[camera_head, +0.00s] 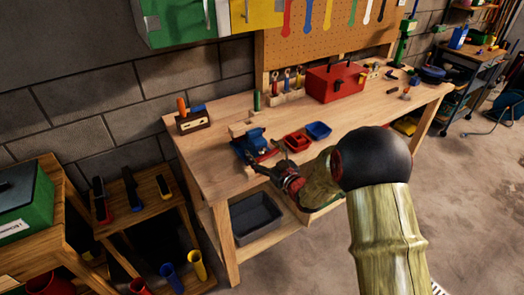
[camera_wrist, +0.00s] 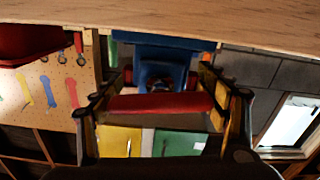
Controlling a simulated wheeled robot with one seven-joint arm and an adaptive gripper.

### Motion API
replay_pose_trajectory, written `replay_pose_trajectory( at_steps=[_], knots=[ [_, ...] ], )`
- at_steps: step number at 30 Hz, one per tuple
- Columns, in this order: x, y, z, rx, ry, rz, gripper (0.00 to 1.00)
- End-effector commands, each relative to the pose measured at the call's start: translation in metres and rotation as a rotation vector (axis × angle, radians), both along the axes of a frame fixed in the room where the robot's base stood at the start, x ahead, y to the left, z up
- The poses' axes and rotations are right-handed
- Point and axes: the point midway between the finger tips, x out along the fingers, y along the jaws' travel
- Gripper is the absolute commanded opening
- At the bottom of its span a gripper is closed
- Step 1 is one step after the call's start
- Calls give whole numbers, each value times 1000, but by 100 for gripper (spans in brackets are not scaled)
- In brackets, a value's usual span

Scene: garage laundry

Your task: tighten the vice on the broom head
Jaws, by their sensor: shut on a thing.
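The blue vice (camera_head: 250,142) is mounted near the front edge of the wooden workbench. A pale wooden piece (camera_head: 239,128) shows at its back, possibly the broom head; I cannot make out bristles or how firmly it is clamped. My gripper (camera_head: 262,175) is at the front of the vice. In the wrist view, which looks upside down, the vice (camera_wrist: 160,75) is just beyond the fingers. My gripper (camera_wrist: 160,103) is shut on a red bar (camera_wrist: 160,104) that spans between its fingers, apparently the vice handle.
A red bin (camera_head: 297,142) and a blue bin (camera_head: 318,130) sit right of the vice. A red toolbox (camera_head: 335,82) stands farther back. A wooden block with tools (camera_head: 193,122) is at the bench's left end. A dark grey tub (camera_head: 256,220) is on the shelf below.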

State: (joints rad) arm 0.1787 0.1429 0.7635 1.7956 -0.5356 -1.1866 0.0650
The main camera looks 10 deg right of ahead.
Motion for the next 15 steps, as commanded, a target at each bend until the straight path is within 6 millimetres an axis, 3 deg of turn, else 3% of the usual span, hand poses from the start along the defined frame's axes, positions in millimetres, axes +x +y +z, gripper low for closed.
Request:
replay_pose_trajectory(
  at_steps=[9, 15],
  knots=[
    [0, 0, 0, 0, 0, 0, 48],
    [0, 0, 0, 66, 23, 0, 48]
  ],
)
